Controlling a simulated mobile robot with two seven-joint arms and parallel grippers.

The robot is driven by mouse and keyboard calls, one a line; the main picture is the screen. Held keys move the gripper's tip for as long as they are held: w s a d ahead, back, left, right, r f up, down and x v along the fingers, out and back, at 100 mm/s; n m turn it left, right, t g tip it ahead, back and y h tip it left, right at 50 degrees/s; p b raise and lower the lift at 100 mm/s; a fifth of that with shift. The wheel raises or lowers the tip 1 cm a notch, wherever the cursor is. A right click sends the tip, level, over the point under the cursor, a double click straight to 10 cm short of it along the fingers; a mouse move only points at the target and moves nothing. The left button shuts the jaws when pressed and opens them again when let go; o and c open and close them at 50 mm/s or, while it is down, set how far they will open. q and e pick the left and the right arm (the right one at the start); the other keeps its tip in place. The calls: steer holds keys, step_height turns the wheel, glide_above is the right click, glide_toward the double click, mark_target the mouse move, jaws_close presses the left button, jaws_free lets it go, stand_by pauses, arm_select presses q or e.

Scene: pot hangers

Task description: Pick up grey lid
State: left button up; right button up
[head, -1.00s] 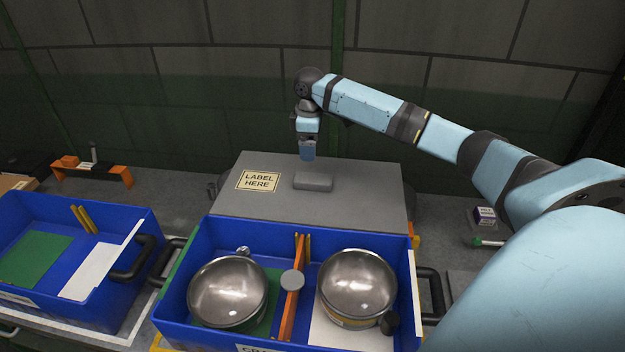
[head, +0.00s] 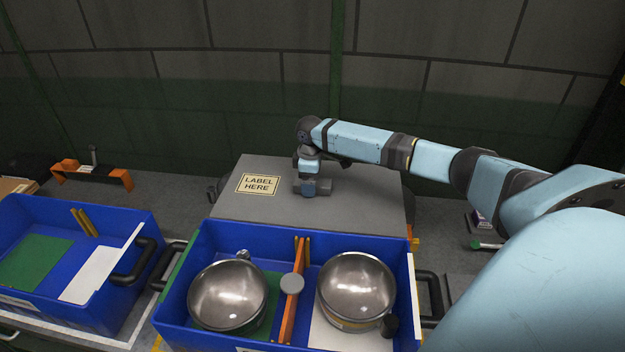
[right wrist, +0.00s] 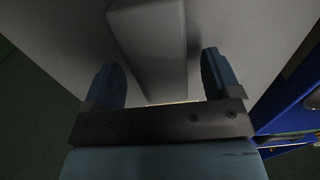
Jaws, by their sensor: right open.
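The grey lid (head: 365,205) is a flat, broad panel behind the blue crate, with a yellow "LABEL HERE" sticker on its left part. Its raised block handle (head: 325,187) stands near the middle, partly hidden by my right gripper (head: 307,190). In the right wrist view the handle (right wrist: 150,45) runs between the two open blue fingers of my right gripper (right wrist: 160,78), with a gap visible on each side. The lid's surface (right wrist: 255,40) fills much of that view. My left gripper is not in view.
A blue crate (head: 205,240) in front of the lid holds two shiny metal pots (head: 228,292) (head: 356,288), split by an orange divider (head: 291,305). Another blue crate (head: 130,212) stands at left. An orange bracket (head: 92,178) lies behind it. A dark wall closes the back.

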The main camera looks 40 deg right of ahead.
steer(key=shift+f, duration=0.55)
steer(key=shift+r, duration=0.1)
steer(key=c, duration=1.3)
